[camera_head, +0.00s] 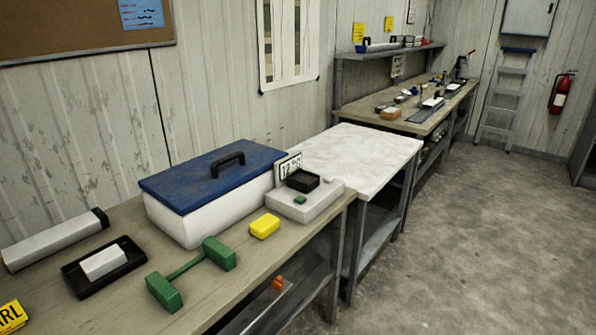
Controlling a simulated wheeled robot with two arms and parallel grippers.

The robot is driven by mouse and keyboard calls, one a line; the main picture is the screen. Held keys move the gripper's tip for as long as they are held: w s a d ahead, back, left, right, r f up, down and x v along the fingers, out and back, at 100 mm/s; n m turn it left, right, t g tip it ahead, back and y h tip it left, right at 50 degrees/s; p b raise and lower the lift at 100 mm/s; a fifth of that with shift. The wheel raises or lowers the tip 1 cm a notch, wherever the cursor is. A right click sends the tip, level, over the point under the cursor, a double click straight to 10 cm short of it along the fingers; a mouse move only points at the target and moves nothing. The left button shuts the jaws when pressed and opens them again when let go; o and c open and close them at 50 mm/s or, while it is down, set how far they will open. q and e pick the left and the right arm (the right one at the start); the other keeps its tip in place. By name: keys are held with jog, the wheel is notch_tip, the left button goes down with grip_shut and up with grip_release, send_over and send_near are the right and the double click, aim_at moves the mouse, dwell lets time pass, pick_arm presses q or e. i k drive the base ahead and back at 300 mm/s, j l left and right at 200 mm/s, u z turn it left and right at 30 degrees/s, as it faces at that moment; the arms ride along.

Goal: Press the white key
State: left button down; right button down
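A white bench device (306,211) sits at the right end of the near wooden bench. It has a black square tray (303,180) on top and an upright white panel with dark figures (289,168) behind, too small to read surely. A small green key (300,200) shows on its front top face. A small pale raised spot (326,181) to the right of the tray may be the white key; it is too small to tell. Neither of my grippers is in view.
A blue-lidded white box (190,212) stands left of the device. A yellow block (265,226) and a green dumbbell-shaped tool (190,273) lie in front. A black tray (75,279) holds a white block. A bare pale table (352,155) adjoins; open floor lies right.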

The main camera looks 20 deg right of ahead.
aim_at(329, 180)
jog(key=i+l, duration=0.15)
jog(key=l, duration=0.2)
jog(key=i+l+u, duration=0.1)
jog(key=l, duration=0.25)
jog(key=i+l, duration=0.25)
jog(key=i+l+u, duration=0.1)
jog(key=l, duration=0.4)
jog(key=i+l, duration=0.15)
jog(key=l, duration=0.2)
jog(key=i+l+u, duration=0.1)
jog(key=l, duration=0.3)
jog(key=i+l+u, duration=0.1)
jog(key=l, duration=0.25)
jog(key=i, duration=0.1)
